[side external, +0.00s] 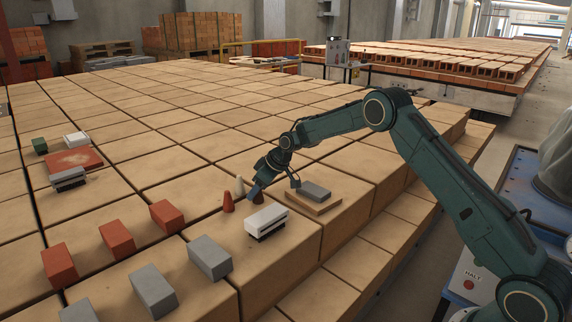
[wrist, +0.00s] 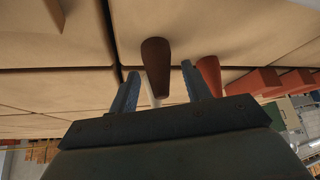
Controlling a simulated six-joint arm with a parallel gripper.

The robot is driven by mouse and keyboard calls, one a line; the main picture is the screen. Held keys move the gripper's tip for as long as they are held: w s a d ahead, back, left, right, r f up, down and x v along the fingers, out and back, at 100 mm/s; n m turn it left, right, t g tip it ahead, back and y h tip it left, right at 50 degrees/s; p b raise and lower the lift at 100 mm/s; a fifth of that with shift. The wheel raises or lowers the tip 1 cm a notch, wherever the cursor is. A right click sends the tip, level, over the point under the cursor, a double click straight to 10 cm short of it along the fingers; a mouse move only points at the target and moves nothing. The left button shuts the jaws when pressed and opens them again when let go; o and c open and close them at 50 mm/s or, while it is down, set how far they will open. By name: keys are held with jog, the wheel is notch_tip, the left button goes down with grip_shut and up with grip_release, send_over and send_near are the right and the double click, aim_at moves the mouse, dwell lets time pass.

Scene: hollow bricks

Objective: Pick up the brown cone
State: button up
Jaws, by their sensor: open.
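The brown cone (side external: 258,198) stands on the tan blocks, partly hidden behind my gripper in the side view. My gripper (side external: 257,187) is low over it, pointing down. In the wrist view the brown cone (wrist: 156,62) shows between the two open fingertips of my gripper (wrist: 160,72), with a finger on each side. Gaps show between the cone and both fingers, and the jaws are not closed on it. An orange-red cone (side external: 228,203) and a white cone (side external: 239,186) stand just to the left. The orange-red cone also shows beside the right finger in the wrist view (wrist: 209,74).
A white-and-dark block (side external: 267,218) lies close in front of the brown cone. A grey block (side external: 315,190) on a wooden board (side external: 314,203) is to the right. Red bricks (side external: 167,216) and grey bricks (side external: 209,257) lie toward the front left. The tan surface behind the cones is clear.

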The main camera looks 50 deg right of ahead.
jog(key=shift+x, duration=0.95)
jog(key=c, duration=1)
jog(key=shift+r, duration=0.1)
jog(key=shift+c, duration=0.2)
notch_tip(320, 180, up, 20)
